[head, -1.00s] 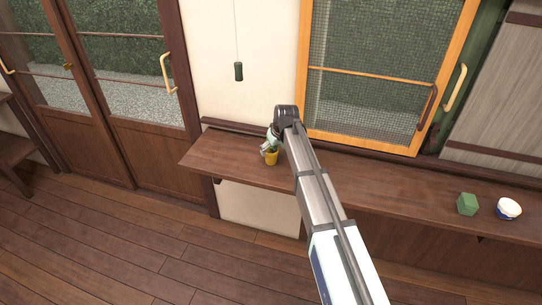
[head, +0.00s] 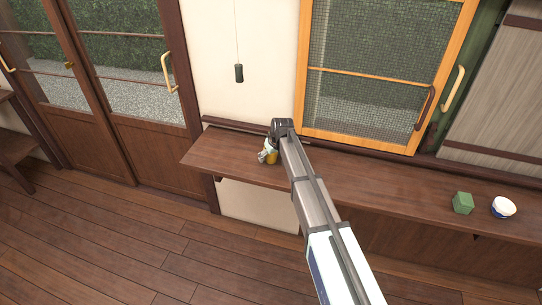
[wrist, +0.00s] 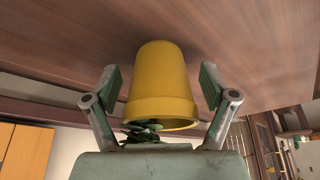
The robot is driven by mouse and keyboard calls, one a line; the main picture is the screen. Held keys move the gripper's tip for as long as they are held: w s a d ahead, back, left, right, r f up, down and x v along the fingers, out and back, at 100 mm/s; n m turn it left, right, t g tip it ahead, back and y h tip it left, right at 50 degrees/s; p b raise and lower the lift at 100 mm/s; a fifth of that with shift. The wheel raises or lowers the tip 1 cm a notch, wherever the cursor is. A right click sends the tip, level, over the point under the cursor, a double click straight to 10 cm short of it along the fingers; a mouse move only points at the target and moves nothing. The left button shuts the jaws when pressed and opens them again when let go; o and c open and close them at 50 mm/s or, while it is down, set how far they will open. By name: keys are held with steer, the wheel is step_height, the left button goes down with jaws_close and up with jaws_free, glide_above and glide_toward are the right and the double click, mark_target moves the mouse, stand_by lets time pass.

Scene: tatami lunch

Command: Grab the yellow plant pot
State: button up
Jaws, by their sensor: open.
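The yellow plant pot (wrist: 160,80) stands on the wooden counter and fills the middle of the wrist view, which shows the scene upside down. Green leaves (wrist: 142,133) show at its rim. My gripper (wrist: 162,80) is open, with one finger on each side of the pot; gaps show between the fingers and the pot wall. In the head view the pot (head: 271,157) is small and partly hidden by my gripper (head: 266,157) and arm, near the counter's left end.
The wooden counter (head: 370,190) runs along the wall below an orange-framed window (head: 302,80). A green box (head: 463,203) and a white-and-blue bowl (head: 503,207) stand at its right. A dark pull (head: 239,73) hangs from a cord. The counter between pot and box is clear.

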steer(key=c, duration=1.4)
steer(key=shift+o, duration=0.2)
steer(key=shift+r, duration=0.1)
